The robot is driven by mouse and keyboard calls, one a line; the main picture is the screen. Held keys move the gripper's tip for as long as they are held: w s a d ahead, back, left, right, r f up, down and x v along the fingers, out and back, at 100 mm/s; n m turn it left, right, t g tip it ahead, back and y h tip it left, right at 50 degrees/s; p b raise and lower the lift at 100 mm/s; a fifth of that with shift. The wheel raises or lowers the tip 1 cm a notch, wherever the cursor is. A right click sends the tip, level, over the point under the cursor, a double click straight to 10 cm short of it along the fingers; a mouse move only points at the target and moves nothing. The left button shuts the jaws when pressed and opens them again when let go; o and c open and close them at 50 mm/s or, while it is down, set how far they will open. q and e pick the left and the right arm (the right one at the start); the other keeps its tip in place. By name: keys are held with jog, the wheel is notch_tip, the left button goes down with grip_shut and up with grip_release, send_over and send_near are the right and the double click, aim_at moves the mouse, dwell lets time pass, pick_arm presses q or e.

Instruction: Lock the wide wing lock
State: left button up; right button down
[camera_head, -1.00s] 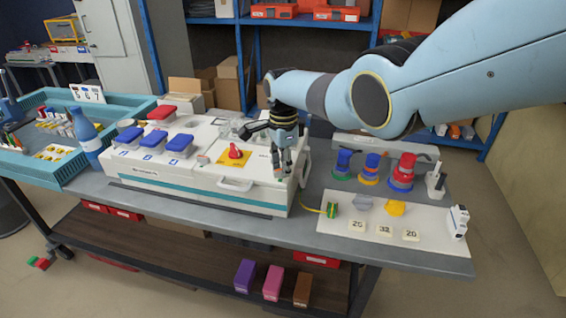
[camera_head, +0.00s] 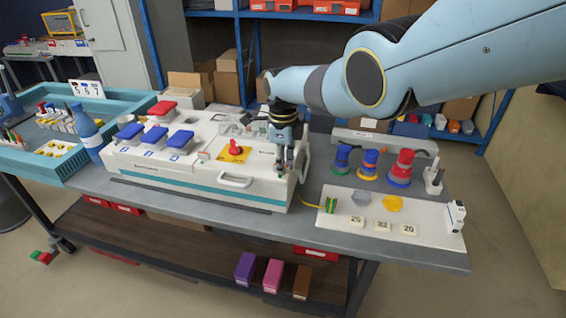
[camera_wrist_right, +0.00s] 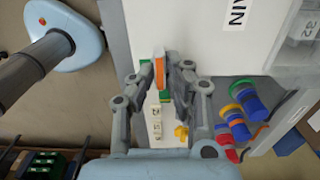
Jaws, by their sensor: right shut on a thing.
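A white box (camera_head: 206,178) with a teal stripe stands on the grey table in the head view. My right gripper (camera_head: 285,172) points down over the right end of its top. In the right wrist view, the fingers of my right gripper (camera_wrist_right: 165,72) are shut on a small orange and pale piece that looks like the wing lock (camera_wrist_right: 159,68), beside the white surface of the box. In the head view the gripper hides this piece, so I cannot tell how it is turned. My left gripper is not in view.
A red knob on a yellow plate (camera_head: 234,151) sits left of the gripper. Blue-lidded sockets (camera_head: 180,141) stand farther left. A white board with numbered tiles (camera_head: 383,226) and stacks of coloured rings (camera_head: 401,167) lie to the right. A blue bottle (camera_head: 86,131) stands left of the box.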

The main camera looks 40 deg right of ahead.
dwell(0.4)
jog(key=c, duration=1.4)
grip_release()
jog(key=shift+o, duration=0.2)
jog(key=shift+r, duration=0.1)
notch_tip(320, 180, up, 12)
